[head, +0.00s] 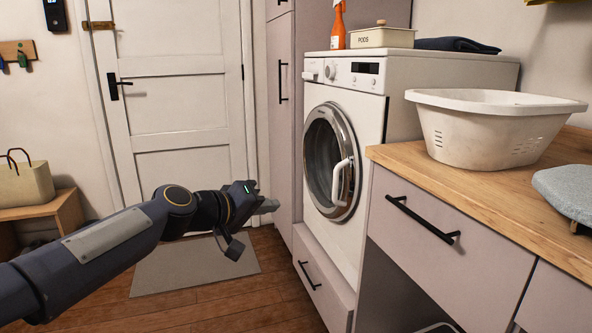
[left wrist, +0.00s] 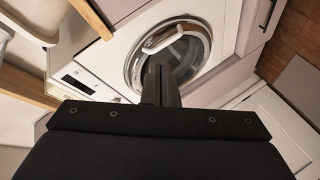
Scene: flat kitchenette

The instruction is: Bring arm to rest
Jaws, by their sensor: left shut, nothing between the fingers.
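My left arm comes in from the left in the head view, stretched forward above the floor mat. My left gripper (head: 268,206) is at its end, shut and empty, in front of the tall cabinet and to the left of the washing machine (head: 370,105). In the left wrist view the shut fingers (left wrist: 160,85) point toward the washing machine's round door (left wrist: 172,52). The gripper looks apart from the machine in the head view. My right gripper is in neither view.
A wooden counter (head: 470,185) with a white laundry basket (head: 480,140) stands at right. A tall cabinet (head: 283,130) is left of the machine. A white door (head: 185,100) is behind my arm. A grey mat (head: 185,272) lies on the floor. A bench (head: 45,209) is at far left.

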